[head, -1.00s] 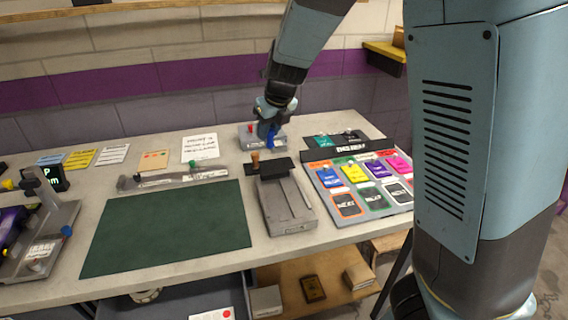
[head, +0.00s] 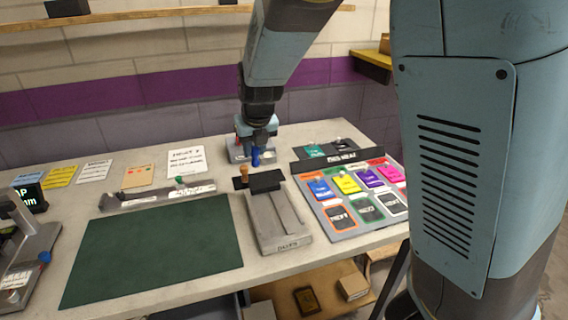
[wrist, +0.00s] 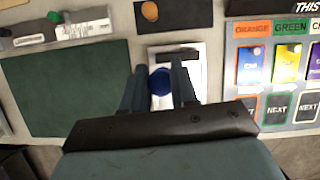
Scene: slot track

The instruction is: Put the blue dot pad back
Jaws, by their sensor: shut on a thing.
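My gripper (head: 256,150) is shut on a small blue, round-topped piece, which I take for the blue dot pad (head: 256,158). In the wrist view the blue disc (wrist: 160,82) sits between my two fingers (wrist: 159,90). There the fingers hang over a pale grey slotted block (wrist: 196,62). In the head view that block (head: 270,222) stands at the table's middle with a black plate (head: 266,180) at its far end. I cannot tell the height of the held piece. The underside of the piece is hidden.
A colour-card tray (head: 330,212) stands to the right and a dark green mat (head: 155,250) lies to the left. A brown knob (head: 244,172) stands by the black plate. A grey rail with a green knob (head: 180,180) lies behind the mat. A grey base (head: 236,153) is partly hidden behind my gripper.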

